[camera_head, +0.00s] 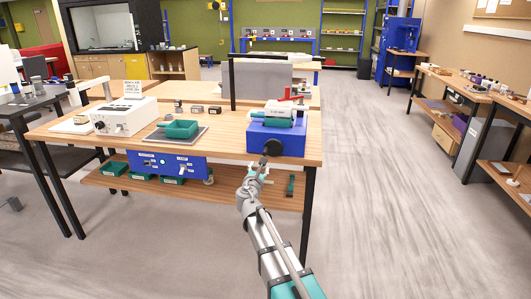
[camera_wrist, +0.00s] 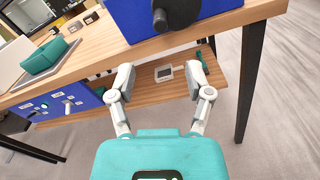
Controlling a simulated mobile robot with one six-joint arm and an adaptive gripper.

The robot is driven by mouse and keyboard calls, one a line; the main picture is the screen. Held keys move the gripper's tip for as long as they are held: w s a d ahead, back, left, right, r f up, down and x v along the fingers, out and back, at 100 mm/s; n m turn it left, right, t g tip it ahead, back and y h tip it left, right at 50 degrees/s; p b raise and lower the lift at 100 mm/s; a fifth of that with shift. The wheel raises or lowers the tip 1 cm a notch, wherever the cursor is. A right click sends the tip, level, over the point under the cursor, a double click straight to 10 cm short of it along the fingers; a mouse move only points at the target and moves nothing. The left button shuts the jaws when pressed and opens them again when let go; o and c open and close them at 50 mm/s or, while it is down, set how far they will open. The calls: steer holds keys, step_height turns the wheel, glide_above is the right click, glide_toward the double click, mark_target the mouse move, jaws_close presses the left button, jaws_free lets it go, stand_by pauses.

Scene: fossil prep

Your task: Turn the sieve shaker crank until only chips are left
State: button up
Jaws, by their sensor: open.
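The sieve shaker is a blue box (camera_head: 277,136) at the right end of the wooden bench, with a white and teal drum (camera_head: 284,110) on top. Its dark round crank (camera_head: 271,147) is on the front face. In the wrist view the crank (camera_wrist: 172,14) is at the top, with a black handle knob. My gripper (camera_head: 262,162) is in front of the bench, just below the crank and apart from it. In the wrist view my gripper (camera_wrist: 162,78) has its fingers spread and nothing between them. The drum's contents cannot be seen.
A teal tray (camera_head: 181,129) sits on a grey mat left of the shaker. A white control box (camera_head: 125,115) stands at the bench's left. Under the bench are a shelf (camera_head: 228,190) and blue panel (camera_head: 165,166). The floor (camera_head: 370,190) at right is clear.

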mark_target(264, 154)
steer(key=shift+s+a+n, duration=0.1)
steer(key=shift+s+n, duration=0.2)
steer(key=shift+n, duration=1)
steer(key=shift+w, duration=0.1)
steer(key=x, duration=1.3)
steer(key=shift+w, duration=0.3)
jaws_close()
